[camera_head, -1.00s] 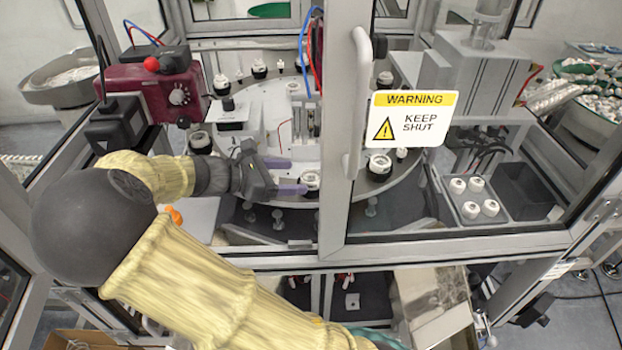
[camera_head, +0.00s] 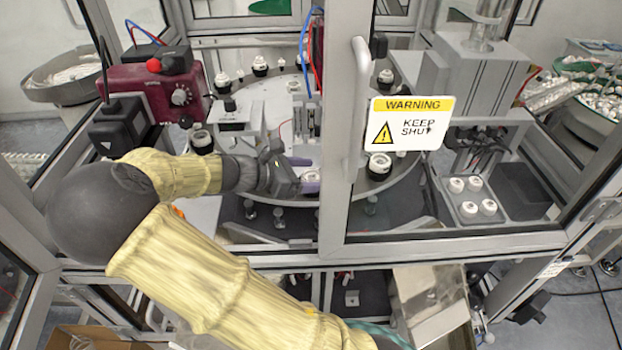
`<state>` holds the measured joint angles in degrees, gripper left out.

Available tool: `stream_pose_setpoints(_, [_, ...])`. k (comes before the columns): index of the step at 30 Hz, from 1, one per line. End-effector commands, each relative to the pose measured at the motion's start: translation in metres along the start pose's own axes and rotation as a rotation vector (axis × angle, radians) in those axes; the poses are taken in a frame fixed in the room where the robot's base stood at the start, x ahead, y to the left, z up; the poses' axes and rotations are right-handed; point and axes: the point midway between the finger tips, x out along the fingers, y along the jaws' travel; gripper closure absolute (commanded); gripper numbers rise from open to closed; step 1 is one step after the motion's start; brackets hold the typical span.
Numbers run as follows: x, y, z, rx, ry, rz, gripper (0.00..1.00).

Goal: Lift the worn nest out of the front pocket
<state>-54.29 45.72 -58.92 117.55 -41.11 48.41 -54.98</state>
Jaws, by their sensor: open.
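My gripper (camera_head: 307,175) reaches in from the left through the open side of the cell, just above the front rim of the round dial. Its two purple fingertips are apart. A black nest with a white part on top (camera_head: 313,175) sits in the front pocket of the dial, partly hidden by the fingers and the door post. The fingertips are beside it, one on the far side and one on the near side. I cannot tell whether they touch it. How worn the nest is cannot be made out.
The round dial (camera_head: 265,107) carries several similar nests around its rim. The door post and handle (camera_head: 362,100), with a warning sign (camera_head: 407,122), stand close right of my gripper. A tray of white caps (camera_head: 472,213) lies at right. A red unit (camera_head: 165,92) stands at left.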

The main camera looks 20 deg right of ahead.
Motion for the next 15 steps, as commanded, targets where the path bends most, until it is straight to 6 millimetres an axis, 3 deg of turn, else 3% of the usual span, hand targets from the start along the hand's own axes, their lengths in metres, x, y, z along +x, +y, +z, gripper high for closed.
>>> stream_pose_setpoints(5, [-0.0006,0.0001,-0.0002,0.000,0.000,0.001,0.31])
stream_pose_setpoints(12, [-0.0010,0.0002,-0.0003,0.000,0.000,0.001,0.74])
stream_pose_setpoints(15, [-0.0010,0.0002,-0.0003,-0.001,0.000,0.002,0.78])
